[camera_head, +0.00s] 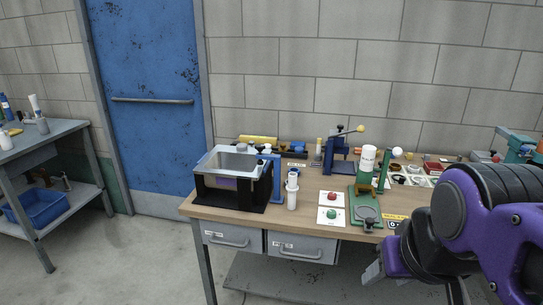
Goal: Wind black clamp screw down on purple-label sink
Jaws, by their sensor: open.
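The sink (233,161) is a grey metal basin set in a black rack at the left end of the workbench. My gripper (376,268) is at the lower right, in front of the bench's front edge and well apart from the sink. It is open, and I see nothing between its fingers, though they are partly hidden by the purple wrist.
A white bottle-like part (292,190) and a blue upright (275,178) stand right of the sink. Red and green buttons (331,207), a green stand (367,205) and a blue press (339,156) occupy the workbench (311,211). Drawers (300,246) are below. Floor at left is clear.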

